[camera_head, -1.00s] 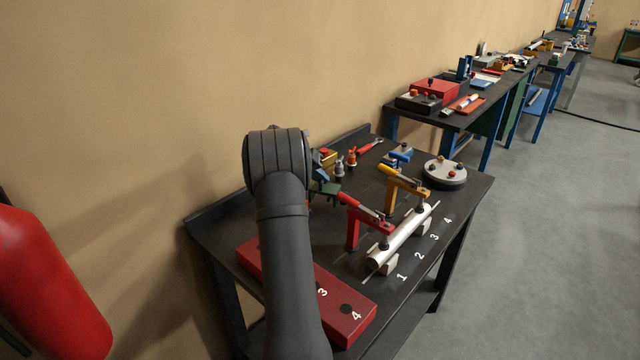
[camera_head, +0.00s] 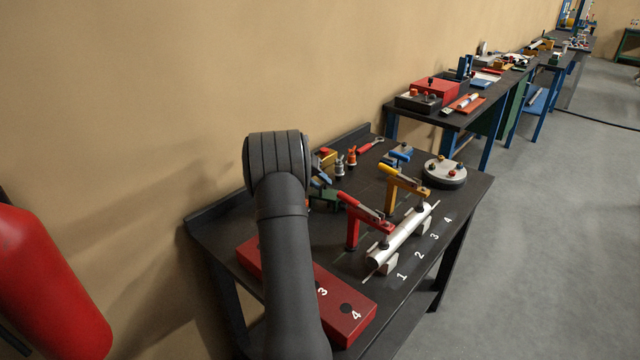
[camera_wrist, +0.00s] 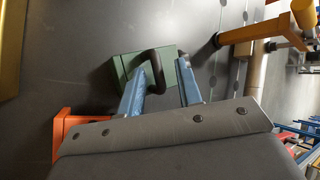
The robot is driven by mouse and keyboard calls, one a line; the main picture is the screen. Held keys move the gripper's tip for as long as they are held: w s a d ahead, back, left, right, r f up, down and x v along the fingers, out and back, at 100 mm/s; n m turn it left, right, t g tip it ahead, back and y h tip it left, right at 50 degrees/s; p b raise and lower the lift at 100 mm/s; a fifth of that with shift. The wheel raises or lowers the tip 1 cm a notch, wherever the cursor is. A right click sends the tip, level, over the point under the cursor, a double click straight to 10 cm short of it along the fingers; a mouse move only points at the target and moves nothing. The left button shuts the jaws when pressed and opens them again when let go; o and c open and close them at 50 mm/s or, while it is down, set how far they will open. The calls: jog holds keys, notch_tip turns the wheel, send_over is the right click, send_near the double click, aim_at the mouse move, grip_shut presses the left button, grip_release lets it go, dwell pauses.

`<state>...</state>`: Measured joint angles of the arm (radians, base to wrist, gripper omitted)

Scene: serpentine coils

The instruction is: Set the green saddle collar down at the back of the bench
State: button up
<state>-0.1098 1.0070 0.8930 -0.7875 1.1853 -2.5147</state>
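The green saddle collar (camera_head: 326,200) appears to rest on the black bench (camera_head: 335,230), just behind the red clamp and partly hidden by my arm in the head view. My gripper (camera_wrist: 166,64) is open. Its two blue fingers stand apart, the left one overlapping the collar and the right one at its right end. In the head view only a bit of my gripper's blue fingers (camera_head: 321,183) shows above the collar.
A red clamp (camera_head: 353,230) and a yellow clamp (camera_head: 391,190) stand by a pale pipe (camera_head: 400,238) on blocks. A red numbered box (camera_head: 340,305) lies at the front left. Small fittings (camera_head: 351,157) and a round grey plate (camera_head: 445,173) stand farther along the bench.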

jog(key=v, duration=1.1)
jog(key=shift+a+r, duration=0.25)
jog(key=shift+r, duration=0.05)
jog(key=x, duration=1.2)
jog(key=shift+s+d+f, duration=0.1)
jog(key=shift+d+f, duration=0.05)
jog(key=shift+f, duration=0.2)
notch_tip(320, 180, up, 3)
jog(key=shift+r, duration=0.55)
jog(key=shift+f, duration=0.1)
